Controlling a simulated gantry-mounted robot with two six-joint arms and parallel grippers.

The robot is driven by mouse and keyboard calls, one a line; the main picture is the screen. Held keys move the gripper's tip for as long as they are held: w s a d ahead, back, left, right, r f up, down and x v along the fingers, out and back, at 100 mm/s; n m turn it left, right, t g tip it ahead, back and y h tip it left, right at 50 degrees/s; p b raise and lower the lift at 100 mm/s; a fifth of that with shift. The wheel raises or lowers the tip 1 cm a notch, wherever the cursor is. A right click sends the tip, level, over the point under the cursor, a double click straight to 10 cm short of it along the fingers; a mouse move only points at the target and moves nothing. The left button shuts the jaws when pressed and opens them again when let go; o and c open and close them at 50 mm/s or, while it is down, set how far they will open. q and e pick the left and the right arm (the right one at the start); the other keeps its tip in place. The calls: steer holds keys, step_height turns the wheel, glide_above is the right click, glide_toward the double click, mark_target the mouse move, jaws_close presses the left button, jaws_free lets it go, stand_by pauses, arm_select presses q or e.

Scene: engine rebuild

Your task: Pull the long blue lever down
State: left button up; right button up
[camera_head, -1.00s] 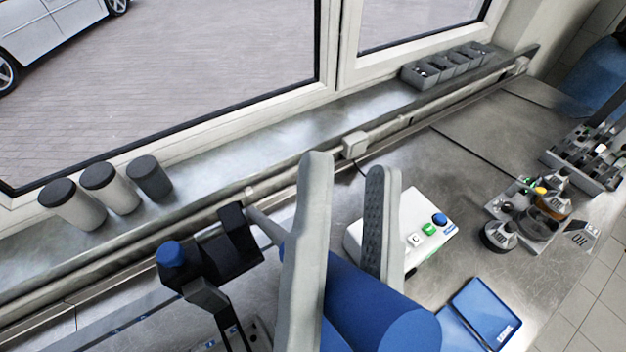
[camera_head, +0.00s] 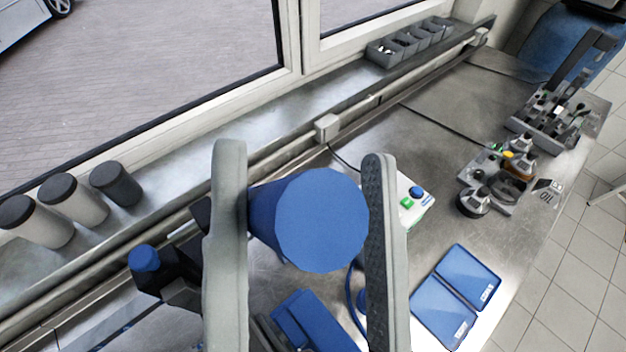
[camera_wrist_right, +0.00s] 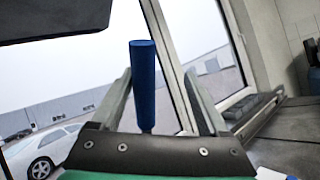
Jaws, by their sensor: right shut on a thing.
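The long blue lever's handle (camera_head: 322,220) is a thick blue cylinder. In the head view its round end faces the camera between the two grey fingers of my right gripper (camera_head: 303,155). My right gripper is shut on it. In the right wrist view the blue handle (camera_wrist_right: 142,80) stands upright between the fingers, closer to the left one. The lever's lower part is hidden in the head view. My left gripper is not in view.
A dark fixture with a blue knob (camera_head: 144,258) stands at left. A white button box (camera_head: 420,205) is behind my right finger. Blue trays (camera_head: 443,312) lie at lower right. Bottles (camera_head: 474,203) stand at right. Three dark-lidded canisters (camera_head: 75,200) line the sill.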

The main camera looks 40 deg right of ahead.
steer(key=b+v, duration=0.1)
steer(key=v, duration=0.6)
steer(key=shift+b, duration=0.35)
steer(key=shift+s+a, duration=0.1)
